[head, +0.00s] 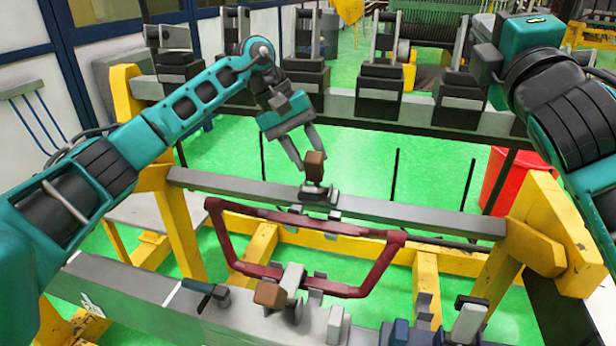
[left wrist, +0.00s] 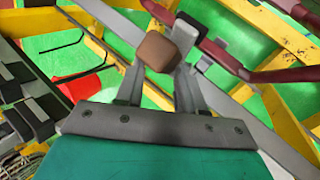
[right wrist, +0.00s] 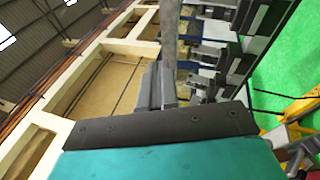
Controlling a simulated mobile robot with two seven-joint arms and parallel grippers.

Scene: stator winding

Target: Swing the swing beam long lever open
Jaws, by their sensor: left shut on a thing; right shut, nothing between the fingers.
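A brown block-shaped handle (head: 315,163) stands over a grey clamp mount (head: 320,194) on the far grey beam (head: 230,190); I take it for the long lever's grip. My left gripper (head: 310,166) reaches down to it from behind and is shut on it. In the left wrist view the brown handle (left wrist: 157,52) sits at the ends of the two fingers (left wrist: 157,75). The lever's shaft is mostly hidden under the handle. My right gripper (right wrist: 160,85) is shut and empty, away from the beam. Its fingers do not show clearly in the head view.
A dark red bent-tube frame (head: 300,222) lies between the far beam and the near grey beam (head: 130,290). A second brown block (head: 270,293) is on the near beam. Yellow supports (head: 540,225) stand at both ends. A red bin (head: 497,178) is at the right.

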